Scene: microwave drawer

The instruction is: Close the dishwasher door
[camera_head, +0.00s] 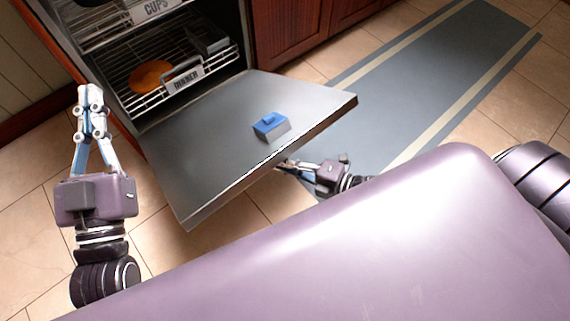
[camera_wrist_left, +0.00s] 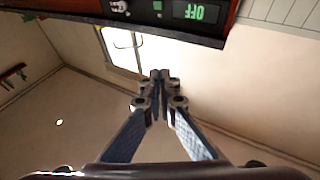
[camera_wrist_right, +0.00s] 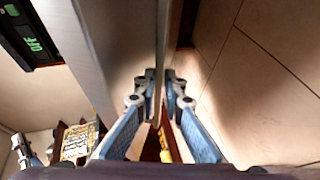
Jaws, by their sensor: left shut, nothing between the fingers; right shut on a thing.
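The dishwasher door (camera_head: 210,140) is open, folded down in front of the dishwasher with its inner face showing and a blue-lidded block (camera_head: 270,125) on it. My right gripper (camera_head: 284,163) is at the door's outer edge, with its tips partly hidden by the door. In the right wrist view its fingers (camera_wrist_right: 160,80) are shut on the edge of the door panel (camera_wrist_right: 105,45). My left gripper (camera_head: 91,92) is shut and empty, left of the door beside the dishwasher's front. Its closed tips also show in the left wrist view (camera_wrist_left: 160,78).
Inside the dishwasher, the lower rack (camera_head: 205,70) labelled DINNER holds an orange plate (camera_head: 150,75); the upper rack (camera_head: 105,20) is labelled CUPS. Red-brown cabinets (camera_head: 290,30) stand to the right. A grey striped mat (camera_head: 430,75) lies on the tiled floor right of the door.

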